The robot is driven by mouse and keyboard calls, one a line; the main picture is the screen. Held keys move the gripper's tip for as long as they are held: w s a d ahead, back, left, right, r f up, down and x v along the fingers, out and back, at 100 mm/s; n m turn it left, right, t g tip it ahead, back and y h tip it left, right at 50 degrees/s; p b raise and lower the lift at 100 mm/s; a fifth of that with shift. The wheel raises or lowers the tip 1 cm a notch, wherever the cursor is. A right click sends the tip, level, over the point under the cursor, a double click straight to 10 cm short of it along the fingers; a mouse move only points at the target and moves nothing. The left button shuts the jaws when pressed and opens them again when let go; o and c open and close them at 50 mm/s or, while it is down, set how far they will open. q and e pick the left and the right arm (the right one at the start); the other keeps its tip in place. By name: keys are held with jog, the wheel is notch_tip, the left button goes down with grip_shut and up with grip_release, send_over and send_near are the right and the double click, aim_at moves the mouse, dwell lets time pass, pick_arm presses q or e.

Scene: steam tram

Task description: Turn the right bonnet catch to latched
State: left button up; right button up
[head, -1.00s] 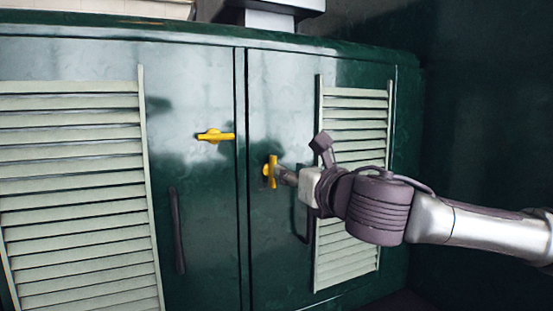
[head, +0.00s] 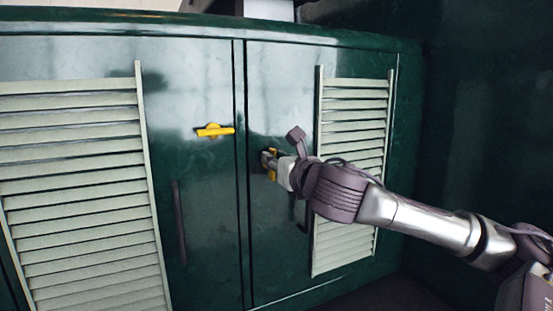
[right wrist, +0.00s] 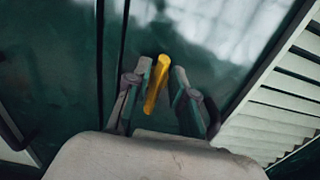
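The right bonnet catch (head: 272,176) is a yellow bar standing roughly upright on the right green door. My right gripper (head: 268,160) is at it and hides its middle in the head view. In the right wrist view the catch (right wrist: 156,82) lies between the two fingers (right wrist: 162,84). The fingers are apart, one on each side of the bar; the left finger is very near it and a gap shows on the right. Whether the left finger touches it I cannot tell. The left bonnet catch (head: 214,130) is a yellow bar lying level on the left door. My left gripper is not in view.
Pale louvre panels flank the catches, on the left door (head: 85,190) and the right door (head: 350,180). A dark upright handle (head: 179,222) is on the left door; another (head: 303,218) is partly behind my right arm. A vertical seam separates the doors.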

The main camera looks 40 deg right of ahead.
grip_shut()
jog(key=shift+m, duration=0.3)
jog(key=shift+s+d+f+m+b, duration=0.2)
jog(key=shift+m+b, duration=0.7)
jog(key=shift+m, duration=1.9)
jog(key=shift+w+d+f+m+b, duration=0.1)
jog(key=shift+d+f+m+b, duration=0.55)
jog(key=shift+m, duration=2.15)
jog(key=shift+s+a+m+b, duration=0.1)
jog(key=shift+m+b, duration=1.1)
jog(key=shift+m, duration=1.6)
jog(key=shift+o, duration=2.3)
grip_release()
